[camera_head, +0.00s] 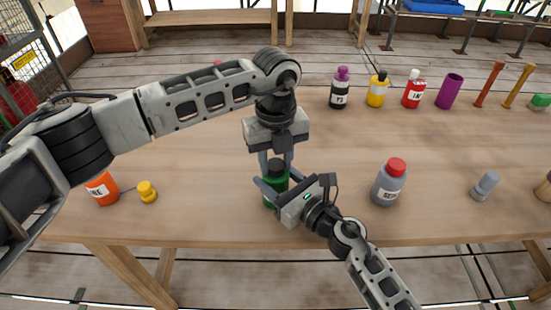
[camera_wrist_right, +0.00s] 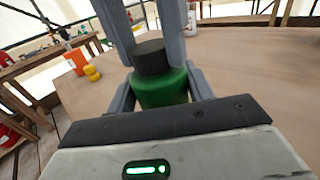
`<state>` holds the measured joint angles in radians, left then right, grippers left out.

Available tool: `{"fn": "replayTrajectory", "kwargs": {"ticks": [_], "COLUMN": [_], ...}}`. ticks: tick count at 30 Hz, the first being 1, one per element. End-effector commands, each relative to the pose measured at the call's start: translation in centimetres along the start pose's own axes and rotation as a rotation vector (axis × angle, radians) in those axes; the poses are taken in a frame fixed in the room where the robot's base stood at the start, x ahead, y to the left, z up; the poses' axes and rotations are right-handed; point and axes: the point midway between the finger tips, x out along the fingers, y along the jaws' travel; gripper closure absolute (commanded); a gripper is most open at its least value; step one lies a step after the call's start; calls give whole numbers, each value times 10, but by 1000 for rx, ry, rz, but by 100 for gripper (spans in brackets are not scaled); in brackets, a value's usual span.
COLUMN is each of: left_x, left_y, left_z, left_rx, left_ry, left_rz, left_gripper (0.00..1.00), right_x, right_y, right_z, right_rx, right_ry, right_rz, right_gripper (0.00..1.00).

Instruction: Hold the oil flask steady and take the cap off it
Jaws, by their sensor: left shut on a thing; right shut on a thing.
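A green flask (camera_head: 270,198) with a black cap (camera_head: 277,168) stands near the table's front edge; any label on it is hidden. In the right wrist view the green body (camera_wrist_right: 162,88) is upright, with the black cap (camera_wrist_right: 150,57) sitting on top of its shoulder. My left gripper (camera_head: 276,160) points straight down from above and is shut on the cap, one finger on each side. My right gripper (camera_head: 273,186) comes in from the front right and is shut around the green body below the cap. Its fingers (camera_wrist_right: 162,85) also show in the wrist view.
A grey bottle with a red cap (camera_head: 388,184) stands right of my right gripper. An orange container (camera_head: 102,188) and a yellow cap-like piece (camera_head: 147,192) are at the left. Several bottles, including a purple-capped one (camera_head: 339,90), line the back right. The table between is clear.

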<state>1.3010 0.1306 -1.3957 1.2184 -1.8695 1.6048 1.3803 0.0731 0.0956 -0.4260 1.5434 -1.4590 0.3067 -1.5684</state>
Motion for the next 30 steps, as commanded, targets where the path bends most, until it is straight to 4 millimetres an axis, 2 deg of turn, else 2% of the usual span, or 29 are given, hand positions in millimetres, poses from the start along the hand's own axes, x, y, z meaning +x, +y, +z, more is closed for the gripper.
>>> {"fn": "replayTrajectory", "kwargs": {"ticks": [3, 6, 30], "left_x": [0, 0, -4], "left_y": [0, 0, 0], "left_z": [0, 0, 0], "left_rx": [-206, -310, -313], "left_ry": [1, 0, 0], "left_rz": [0, 0, 0], "left_gripper": [93, 93, 93], "right_x": [0, 0, 0], "right_y": [-1, -1, 0], "right_z": [0, 0, 0], "right_rx": [-1, -1, -1], "right_ry": [0, 0, 0], "right_rz": [-2, -2, 0], "right_gripper": [100, 100, 100]}}
